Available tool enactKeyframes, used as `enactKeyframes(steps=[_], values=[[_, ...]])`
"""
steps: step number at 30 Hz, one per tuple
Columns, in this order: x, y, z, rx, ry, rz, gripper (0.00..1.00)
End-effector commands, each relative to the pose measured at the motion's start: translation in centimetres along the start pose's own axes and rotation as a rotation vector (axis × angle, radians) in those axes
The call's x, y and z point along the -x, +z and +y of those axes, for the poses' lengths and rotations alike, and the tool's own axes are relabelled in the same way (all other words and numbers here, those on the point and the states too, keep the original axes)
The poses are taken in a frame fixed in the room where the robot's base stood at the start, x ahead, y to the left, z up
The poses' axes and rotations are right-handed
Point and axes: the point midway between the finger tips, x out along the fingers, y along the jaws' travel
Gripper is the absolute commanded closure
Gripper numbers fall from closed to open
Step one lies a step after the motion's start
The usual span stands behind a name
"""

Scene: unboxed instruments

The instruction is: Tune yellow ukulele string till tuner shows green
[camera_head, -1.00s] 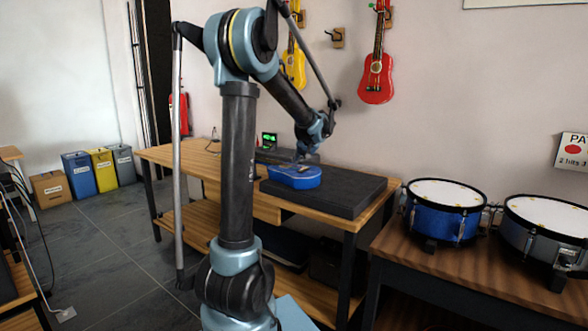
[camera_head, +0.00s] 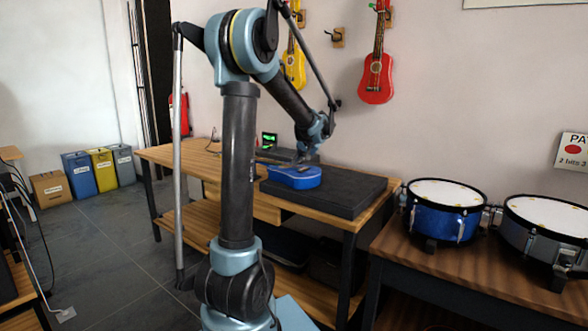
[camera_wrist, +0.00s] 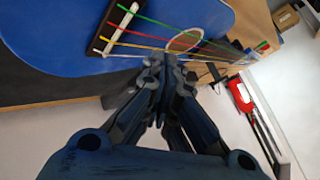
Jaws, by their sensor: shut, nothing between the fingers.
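The blue ukulele (camera_head: 300,178) lies face up on the dark padded mat on the bench. In the wrist view its body (camera_wrist: 55,30) carries green, red, white and yellow strings running from the bridge (camera_wrist: 118,28) past the sound hole (camera_wrist: 186,40).
The padded mat (camera_head: 350,195) covers the bench's right part. A yellow ukulele (camera_head: 294,65) and a red one (camera_head: 376,78) hang on the wall. A blue drum (camera_head: 443,222) and a grey drum (camera_head: 550,255) stand on the table at right. Several bins stand far left.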

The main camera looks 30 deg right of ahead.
Motion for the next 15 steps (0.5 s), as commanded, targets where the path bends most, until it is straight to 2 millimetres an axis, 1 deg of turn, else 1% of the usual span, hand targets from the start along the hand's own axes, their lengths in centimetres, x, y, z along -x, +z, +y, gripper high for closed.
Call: enactKeyframes(steps=[8,15], values=[[0.8,-0.55,-0.58,0.0,0.0,0.0,1.0],[0.87,-0.61,-0.62,0.0,0.0,0.0,1.0]])
